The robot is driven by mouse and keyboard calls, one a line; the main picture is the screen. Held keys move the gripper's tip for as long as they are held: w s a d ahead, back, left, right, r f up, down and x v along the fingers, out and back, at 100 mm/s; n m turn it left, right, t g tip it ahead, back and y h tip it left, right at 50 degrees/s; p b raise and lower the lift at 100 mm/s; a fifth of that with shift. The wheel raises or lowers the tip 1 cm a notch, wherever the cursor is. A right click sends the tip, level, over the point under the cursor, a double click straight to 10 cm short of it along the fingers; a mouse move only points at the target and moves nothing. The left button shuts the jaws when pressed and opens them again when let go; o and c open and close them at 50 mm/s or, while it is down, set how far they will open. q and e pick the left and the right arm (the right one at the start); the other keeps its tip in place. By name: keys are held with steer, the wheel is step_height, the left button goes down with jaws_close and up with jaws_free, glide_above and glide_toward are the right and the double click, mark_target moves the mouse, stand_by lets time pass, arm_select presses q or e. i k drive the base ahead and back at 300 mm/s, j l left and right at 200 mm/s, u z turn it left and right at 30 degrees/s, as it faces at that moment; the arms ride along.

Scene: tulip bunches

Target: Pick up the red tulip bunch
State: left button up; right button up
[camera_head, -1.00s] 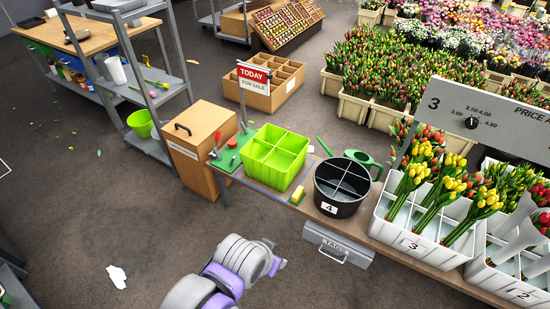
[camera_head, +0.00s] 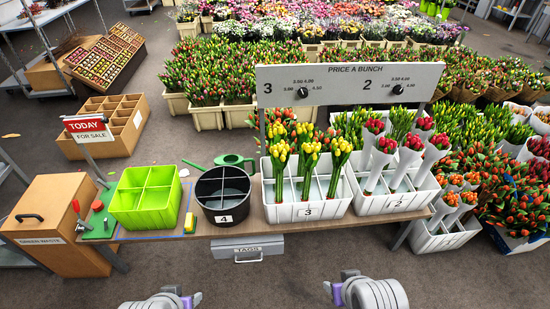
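Red-pink tulip bunches in white wraps (camera_head: 411,152) stand in the white crate marked 2 (camera_head: 398,204), right of centre on the bench. Orange-red tulip heads (camera_head: 272,117) show behind the yellow bunches (camera_head: 308,150) at the crate marked 3 (camera_head: 308,212), partly hidden. More orange-red bunches in white wraps (camera_head: 461,192) stand in a lower white crate at the right. My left gripper (camera_head: 191,299) is at the bottom edge, left of centre. My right gripper (camera_head: 334,291) is at the bottom edge, right of centre. Both are in front of the bench, apart from all flowers; their finger opening is unclear.
A price board (camera_head: 350,85) spans above the crates. A black divided bucket marked 4 (camera_head: 225,219) and a green divided crate (camera_head: 146,215) stand on the bench's left. A grey drawer (camera_head: 247,252) hangs below the bench's front edge. The floor before it is clear.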

mark_target(383, 150)
steer(key=i+l, duration=0.15)
steer(key=l, duration=0.2)
steer(key=i+l, duration=0.1)
steer(key=l, duration=0.25)
steer(key=i+l, duration=0.15)
steer(key=l, duration=0.15)
steer(key=i+l, duration=0.15)
steer(key=l, duration=0.2)
steer(key=i+l, duration=0.1)
steer(key=l, duration=0.25)
steer(key=z, duration=0.05)
